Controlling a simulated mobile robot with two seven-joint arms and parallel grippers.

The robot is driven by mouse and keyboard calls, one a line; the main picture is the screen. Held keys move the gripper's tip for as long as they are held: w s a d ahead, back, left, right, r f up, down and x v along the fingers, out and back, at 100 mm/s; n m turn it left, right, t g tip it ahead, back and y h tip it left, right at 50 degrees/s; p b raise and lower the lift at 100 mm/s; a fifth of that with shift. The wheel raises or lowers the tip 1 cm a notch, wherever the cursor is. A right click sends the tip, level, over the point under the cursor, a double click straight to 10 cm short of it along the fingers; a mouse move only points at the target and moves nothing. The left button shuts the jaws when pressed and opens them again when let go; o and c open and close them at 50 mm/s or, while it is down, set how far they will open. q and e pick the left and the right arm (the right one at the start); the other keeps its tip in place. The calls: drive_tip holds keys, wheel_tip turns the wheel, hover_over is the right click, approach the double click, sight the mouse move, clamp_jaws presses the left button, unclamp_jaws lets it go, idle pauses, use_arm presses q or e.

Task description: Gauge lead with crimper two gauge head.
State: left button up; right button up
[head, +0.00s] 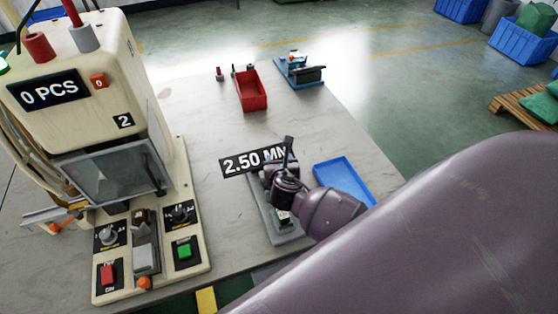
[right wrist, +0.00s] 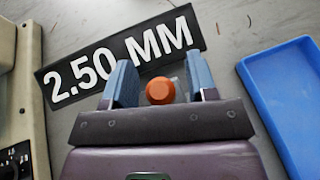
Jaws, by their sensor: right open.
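Crimper two (head: 85,90) is the cream machine at the left of the head view, marked "2" and reading "0 PCS". Its gauge is a grey base (head: 263,215) on the table to its right, with a black display (head: 238,163) reading "2.50 MM". The display also shows in the right wrist view (right wrist: 90,72). My right gripper (head: 287,150) is over the gauge and hides much of it. In the right wrist view its blue fingers (right wrist: 160,82) are open, one on each side of a round orange knob (right wrist: 160,91). I cannot tell whether they touch it. I cannot make out a lead.
A blue tray (head: 343,176) lies just right of the gauge; it also shows in the right wrist view (right wrist: 285,90). A red bin (head: 251,92) and a blue device (head: 300,71) stand farther back. The table between the crimper and red bin is mostly clear.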

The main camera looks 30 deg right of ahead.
drive_tip(key=shift+w+d+f, duration=0.1)
drive_tip(key=shift+w+d, duration=0.1)
drive_tip(key=shift+w, duration=0.1)
